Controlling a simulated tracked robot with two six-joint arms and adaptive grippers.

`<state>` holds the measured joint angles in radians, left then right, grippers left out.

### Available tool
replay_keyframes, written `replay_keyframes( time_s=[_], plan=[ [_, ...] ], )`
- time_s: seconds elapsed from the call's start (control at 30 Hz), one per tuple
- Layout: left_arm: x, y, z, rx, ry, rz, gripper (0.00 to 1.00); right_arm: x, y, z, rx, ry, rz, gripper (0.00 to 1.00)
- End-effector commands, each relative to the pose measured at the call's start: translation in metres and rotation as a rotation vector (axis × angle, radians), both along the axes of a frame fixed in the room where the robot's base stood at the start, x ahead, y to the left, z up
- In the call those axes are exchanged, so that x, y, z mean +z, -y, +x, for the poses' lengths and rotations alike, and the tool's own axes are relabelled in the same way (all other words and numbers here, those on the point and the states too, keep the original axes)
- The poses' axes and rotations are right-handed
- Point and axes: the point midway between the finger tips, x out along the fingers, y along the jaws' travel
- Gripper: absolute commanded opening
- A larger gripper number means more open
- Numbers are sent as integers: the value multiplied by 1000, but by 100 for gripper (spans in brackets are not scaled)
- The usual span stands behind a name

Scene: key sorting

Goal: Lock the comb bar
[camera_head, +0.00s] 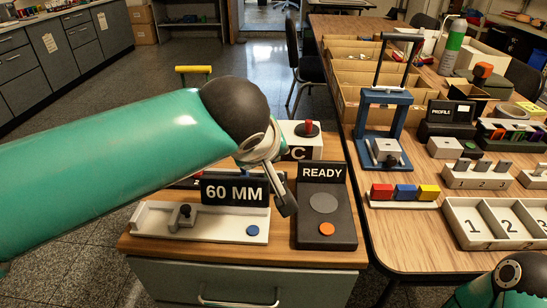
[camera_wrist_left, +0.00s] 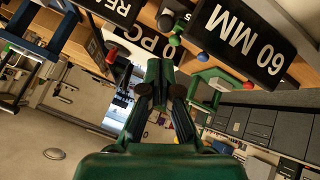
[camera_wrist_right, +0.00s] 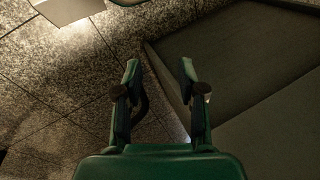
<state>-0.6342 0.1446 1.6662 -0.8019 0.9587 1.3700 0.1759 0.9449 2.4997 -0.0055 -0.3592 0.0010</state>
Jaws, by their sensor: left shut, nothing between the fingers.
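No part is clearly recognisable as the comb bar. My left gripper (camera_head: 287,207) is shut and empty, hanging between the 60 MM sign (camera_head: 235,191) and the READY panel (camera_head: 327,215). Its closed fingers also show in the left wrist view (camera_wrist_left: 162,75). A white fixture (camera_head: 150,222) in front of the 60 MM sign carries a slider with a black knob (camera_head: 185,211) and a blue disc (camera_head: 253,230). Small coloured knobs (camera_wrist_left: 203,57) show beside the sign in the left wrist view; the sign mostly hides that area in the head view. My right gripper (camera_wrist_right: 159,75) is open and empty above the floor.
The READY panel has an orange button (camera_head: 326,229). The right table holds a blue frame (camera_head: 383,125), coloured blocks (camera_head: 405,191) and a numbered tray (camera_head: 490,241). Dark cabinets line the back left.

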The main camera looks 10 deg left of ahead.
Motion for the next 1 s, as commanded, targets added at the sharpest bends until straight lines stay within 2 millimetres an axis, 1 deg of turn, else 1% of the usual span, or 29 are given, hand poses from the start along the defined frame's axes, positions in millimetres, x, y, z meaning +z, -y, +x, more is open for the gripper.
replay_keyframes(
  time_s=[0.03,0.2,0.4,0.53,1.0],
  plan=[
    [10,1,-8,-2,4,-4,0,0,0,0,0,0,0,40],
    [33,0,-31,-3,4,-3,0,0,0,0,0,0,0,40],
    [50,-1,-47,-1,1,-1,0,0,0,0,0,0,0,40],
    [53,-2,-50,-1,0,-1,0,0,0,0,0,0,0,40],
    [53,-2,-50,0,-1,-1,0,0,0,0,0,0,0,40]
  ],
)
